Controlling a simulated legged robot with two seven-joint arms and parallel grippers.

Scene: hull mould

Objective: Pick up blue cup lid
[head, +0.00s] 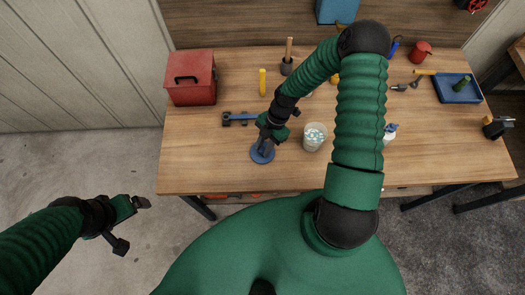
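The blue cup lid (262,155) is a round blue disc near the front edge of the wooden table. My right gripper (267,143) is directly over the lid, and its fingers cover part of it. The view is too small to tell whether the fingers are closed on the lid or whether the lid is lifted. A clear cup (314,137) with pale speckles stands to the right of the lid. My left gripper (132,223) is open and empty, above the floor left of the table.
On the wooden table (220,170), a red toolbox (191,78) stands at the back left. A blue clamp-like tool (238,118) lies behind the lid. A blue tray (457,90) sits at the right.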

